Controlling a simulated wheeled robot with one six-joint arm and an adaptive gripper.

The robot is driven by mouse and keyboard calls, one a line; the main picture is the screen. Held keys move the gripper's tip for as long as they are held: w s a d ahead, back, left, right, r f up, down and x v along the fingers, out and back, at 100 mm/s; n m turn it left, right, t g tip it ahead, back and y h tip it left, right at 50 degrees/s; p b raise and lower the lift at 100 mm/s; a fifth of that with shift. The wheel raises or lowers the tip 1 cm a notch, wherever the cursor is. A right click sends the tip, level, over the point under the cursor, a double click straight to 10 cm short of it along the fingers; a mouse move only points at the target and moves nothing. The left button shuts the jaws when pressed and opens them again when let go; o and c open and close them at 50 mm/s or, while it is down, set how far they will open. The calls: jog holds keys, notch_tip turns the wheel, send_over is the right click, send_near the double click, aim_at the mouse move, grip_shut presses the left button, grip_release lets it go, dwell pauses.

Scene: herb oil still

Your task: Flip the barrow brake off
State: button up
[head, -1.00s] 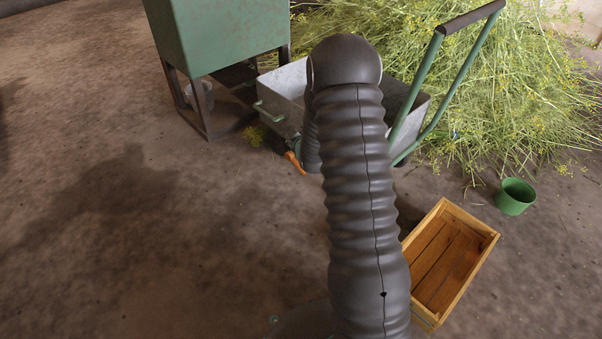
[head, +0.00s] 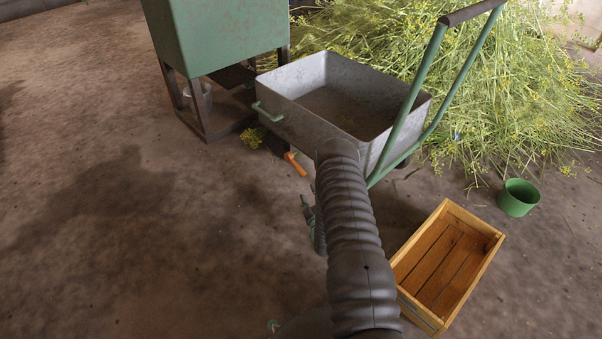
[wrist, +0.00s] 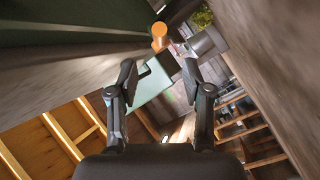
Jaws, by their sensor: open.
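The barrow (head: 282,115) is a grey metal tray with green handles (head: 425,90). An orange lever grip (head: 295,163), which looks like the brake, sticks out low beside the barrow's near left side. In the wrist view an orange round end (wrist: 160,36) shows ahead of and above the fingertips, apart from them. My gripper (wrist: 159,82) is open, with a green metal part (wrist: 152,84) seen beyond and between its fingers. In the head view my arm hides most of the gripper, low in front of the barrow.
A wooden crate (head: 483,262) stands on the floor right of my arm, with a green pot (head: 518,197) beyond it. A green box on dark legs (head: 215,38) stands at the back left. Cut herbs (head: 520,90) are heaped behind the barrow. The left floor is clear.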

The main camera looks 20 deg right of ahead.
aim_at(302, 174)
jog(key=w, duration=0.4)
jog(key=w+d+b, duration=0.1)
jog(key=w, duration=0.7)
jog(key=shift+w+d+b, duration=0.35)
jog(key=shift+w, duration=0.05)
grip_shut()
